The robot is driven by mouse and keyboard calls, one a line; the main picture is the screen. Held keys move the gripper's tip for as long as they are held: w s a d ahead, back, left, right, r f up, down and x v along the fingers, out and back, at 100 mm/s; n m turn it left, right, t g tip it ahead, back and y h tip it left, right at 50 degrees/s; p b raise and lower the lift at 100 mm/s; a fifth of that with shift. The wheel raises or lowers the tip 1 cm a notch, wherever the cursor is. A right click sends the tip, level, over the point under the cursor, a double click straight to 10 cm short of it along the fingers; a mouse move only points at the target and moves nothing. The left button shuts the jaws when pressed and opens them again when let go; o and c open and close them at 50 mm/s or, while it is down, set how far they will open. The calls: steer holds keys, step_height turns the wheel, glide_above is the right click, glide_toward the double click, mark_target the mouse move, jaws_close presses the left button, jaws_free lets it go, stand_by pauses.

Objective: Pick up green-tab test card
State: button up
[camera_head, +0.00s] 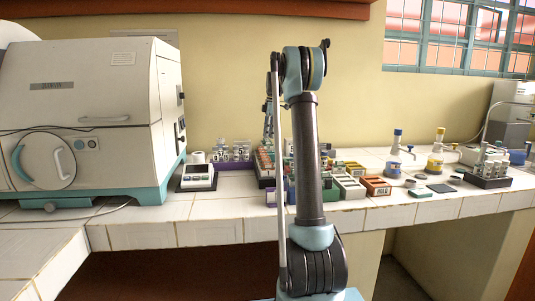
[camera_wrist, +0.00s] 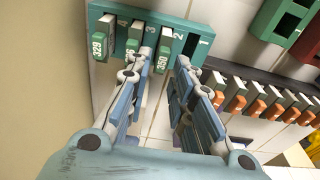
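In the wrist view, a green rack (camera_wrist: 190,27) has numbered slots and holds test cards with green tabs. One green-tab card marked 350 (camera_wrist: 162,60) shows between the fingertips of my gripper (camera_wrist: 165,57). My gripper is open, one finger on each side of that tab; I cannot tell whether either touches it. A second green-tab card (camera_wrist: 131,48) is partly hidden by the left finger. A third, marked 329 (camera_wrist: 98,45), is at the far left. Slot 1 looks empty. In the head view my arm hides the gripper and this rack.
A row of orange-tab cards (camera_wrist: 257,106) stands close right of my gripper in the wrist view. In the head view, a large white machine (camera_head: 90,110) stands left on the tiled bench, bottles (camera_head: 435,160) stand right, and a small device (camera_head: 197,178) stands left of my arm.

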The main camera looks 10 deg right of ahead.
mark_target(268, 142)
steer(key=shift+s+a+f, duration=0.1)
steer(key=shift+f, duration=1.25)
steer(key=shift+a+f, duration=0.1)
steer(key=shift+f, duration=1.2)
jaws_close()
